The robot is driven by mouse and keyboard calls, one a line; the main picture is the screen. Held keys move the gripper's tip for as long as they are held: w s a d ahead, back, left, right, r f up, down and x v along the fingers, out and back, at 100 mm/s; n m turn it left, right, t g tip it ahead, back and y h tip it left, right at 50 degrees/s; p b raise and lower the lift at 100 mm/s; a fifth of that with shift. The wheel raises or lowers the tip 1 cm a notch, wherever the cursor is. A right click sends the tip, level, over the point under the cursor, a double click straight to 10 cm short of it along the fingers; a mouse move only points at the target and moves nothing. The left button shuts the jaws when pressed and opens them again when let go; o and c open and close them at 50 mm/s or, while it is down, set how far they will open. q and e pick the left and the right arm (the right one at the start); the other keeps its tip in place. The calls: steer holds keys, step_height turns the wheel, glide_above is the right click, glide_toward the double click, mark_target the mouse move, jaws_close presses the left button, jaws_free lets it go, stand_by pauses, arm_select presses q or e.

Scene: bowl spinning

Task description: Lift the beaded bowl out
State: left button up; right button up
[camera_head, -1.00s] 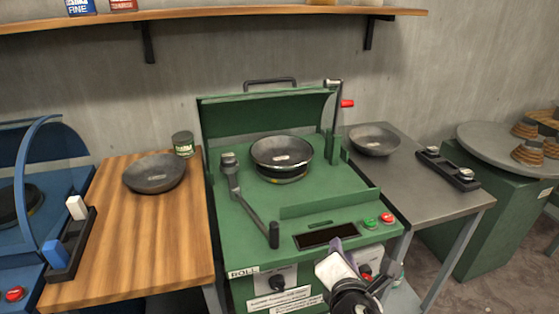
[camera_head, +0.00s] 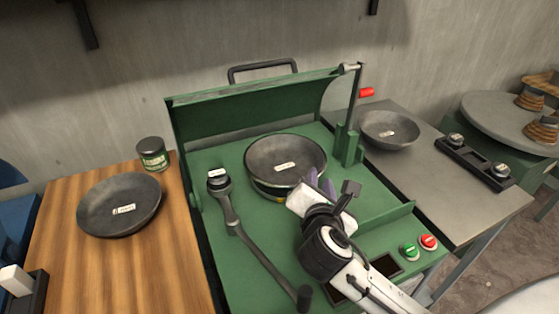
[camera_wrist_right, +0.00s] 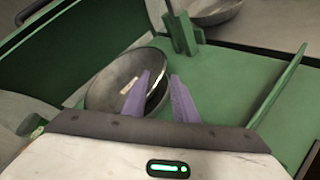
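A dark grey bowl (camera_head: 285,155) with a small white label sits on the round seat in the green machine (camera_head: 225,132), whose lid is raised. The label is too small to read. My right gripper (camera_head: 320,182) is at the bowl's near right edge. In the right wrist view the two purple fingers (camera_wrist_right: 160,75) are apart, and the bowl's rim (camera_wrist_right: 157,92) shows between them. I cannot tell whether either finger touches it. The bowl also shows in the wrist view (camera_wrist_right: 112,75). My left gripper is not in view.
A dark bowl (camera_head: 119,205) and a green tin (camera_head: 152,154) stand on the wooden table at left. Another bowl (camera_head: 388,130) stands on the grey table at right.

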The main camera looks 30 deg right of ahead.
mark_target(320, 167)
steer(key=x, duration=0.2)
steer(key=shift+w+d+f, duration=0.1)
steer(key=shift+w+d, duration=0.05)
steer(key=shift+d, duration=0.1)
steer(key=x, duration=0.5)
steer(key=shift+w+d+r, duration=0.1)
steer(key=shift+r, duration=0.1)
jaws_close()
